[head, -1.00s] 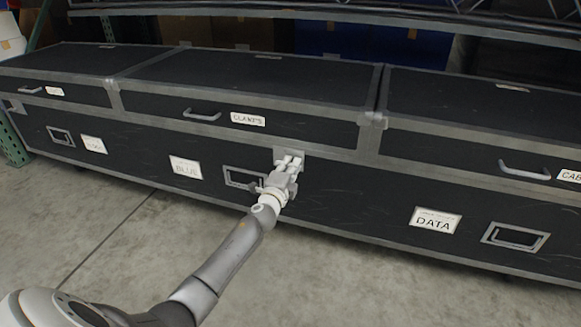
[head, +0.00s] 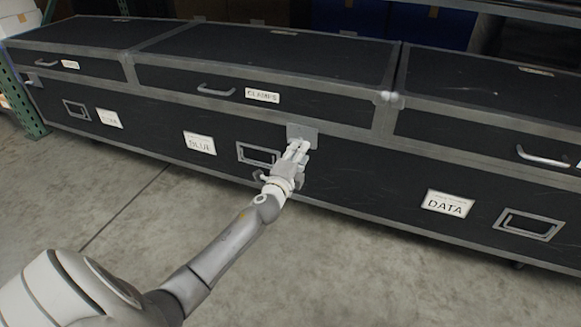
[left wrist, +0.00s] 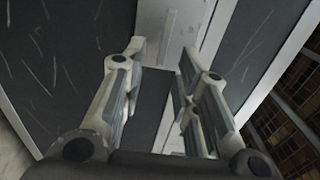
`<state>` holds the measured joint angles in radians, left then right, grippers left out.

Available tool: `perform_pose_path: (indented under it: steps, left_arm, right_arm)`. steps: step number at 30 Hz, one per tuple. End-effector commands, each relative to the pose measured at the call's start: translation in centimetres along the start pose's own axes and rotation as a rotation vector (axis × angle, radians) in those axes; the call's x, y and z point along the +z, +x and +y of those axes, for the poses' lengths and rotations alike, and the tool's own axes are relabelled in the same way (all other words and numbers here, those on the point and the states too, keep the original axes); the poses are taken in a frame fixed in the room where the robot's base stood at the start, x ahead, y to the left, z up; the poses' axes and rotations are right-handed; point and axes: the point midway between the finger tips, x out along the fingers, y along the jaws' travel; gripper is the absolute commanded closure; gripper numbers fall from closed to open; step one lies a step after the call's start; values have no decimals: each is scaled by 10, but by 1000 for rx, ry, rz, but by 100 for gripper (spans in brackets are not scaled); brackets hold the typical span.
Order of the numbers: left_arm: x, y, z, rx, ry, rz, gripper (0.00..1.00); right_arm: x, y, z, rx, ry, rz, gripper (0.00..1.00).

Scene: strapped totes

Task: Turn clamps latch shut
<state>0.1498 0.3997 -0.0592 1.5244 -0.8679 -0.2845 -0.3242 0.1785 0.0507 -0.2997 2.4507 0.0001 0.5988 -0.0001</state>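The clamps case is a black lidded case with grey metal edges and a "CLAMPS" label (head: 262,95) in the head view. Its latch is a grey plate (head: 303,131) across the seam below the lid. My left gripper (head: 297,149) is just below and in front of this plate, its fingers overlapping the lower part. In the left wrist view the plate (left wrist: 178,32) shows beyond the two fingertips (left wrist: 160,55), which are apart with nothing visible between them. The exact turn of the latch is hard to tell. My right gripper is not in view.
A recessed handle (head: 258,154) lies just left of my left gripper. A lid handle (head: 216,91) sits above. The concrete floor (head: 330,270) in front is clear.

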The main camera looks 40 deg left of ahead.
Motion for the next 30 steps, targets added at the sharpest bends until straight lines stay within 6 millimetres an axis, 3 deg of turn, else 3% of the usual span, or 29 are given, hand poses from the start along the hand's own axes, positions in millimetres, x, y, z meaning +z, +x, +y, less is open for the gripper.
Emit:
perform_pose_path:
  steps: [6, 12, 30]
  left_arm:
    - [0, -41, 1, 1, 0, 0, 71]
    - [0, -64, 1, 1, 0, 1, 71]
    - [0, -70, 0, 0, 0, 0, 71]
  right_arm:
    - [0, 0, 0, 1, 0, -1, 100]
    - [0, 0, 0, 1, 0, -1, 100]
    - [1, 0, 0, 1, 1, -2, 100]
